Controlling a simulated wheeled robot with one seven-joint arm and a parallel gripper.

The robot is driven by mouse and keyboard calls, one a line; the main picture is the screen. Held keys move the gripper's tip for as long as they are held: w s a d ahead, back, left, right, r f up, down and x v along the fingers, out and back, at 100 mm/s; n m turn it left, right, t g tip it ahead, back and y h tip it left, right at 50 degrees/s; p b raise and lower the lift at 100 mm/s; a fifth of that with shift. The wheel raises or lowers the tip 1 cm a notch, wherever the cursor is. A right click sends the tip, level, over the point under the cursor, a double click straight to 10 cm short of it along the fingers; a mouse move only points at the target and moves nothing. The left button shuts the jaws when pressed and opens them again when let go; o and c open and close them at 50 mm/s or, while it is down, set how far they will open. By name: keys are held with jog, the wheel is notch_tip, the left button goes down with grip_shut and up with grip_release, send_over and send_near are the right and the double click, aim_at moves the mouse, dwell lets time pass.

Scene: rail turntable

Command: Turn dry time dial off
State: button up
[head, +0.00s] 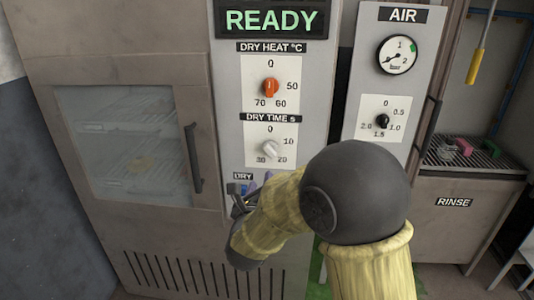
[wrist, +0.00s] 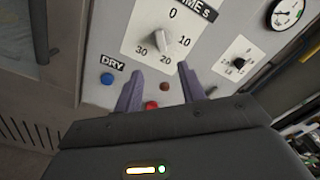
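The dry time dial is a pale grey-white knob (head: 271,149) on a white plate marked 0, 10, 20 and 30, below the dry heat dial. It also shows in the wrist view (wrist: 161,41), beyond my fingertips. Its ridge is not turned clearly enough to tell which mark it points at. My gripper (wrist: 158,80) is open, with two purple-grey fingers apart and nothing between them. The fingers are below the dial and not touching it. In the head view my arm hides most of the gripper.
An orange dry heat knob (head: 270,88) is above. A blue button (wrist: 107,79) sits by the DRY label, and a red button (wrist: 151,105) lies low between my fingers. A black air knob (head: 382,121) and gauge (head: 397,55) are right. A cabinet door handle (head: 193,157) stands left.

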aim_at(267, 151)
jog(key=w+p, duration=0.1)
jog(key=w, duration=0.4)
jog(key=w+p, duration=0.1)
jog(key=w, duration=0.4)
jog(key=w+p, duration=0.1)
jog(key=w, duration=0.5)
jog(key=shift+d, duration=0.25)
jog(key=shift+s, duration=0.1)
grip_shut()
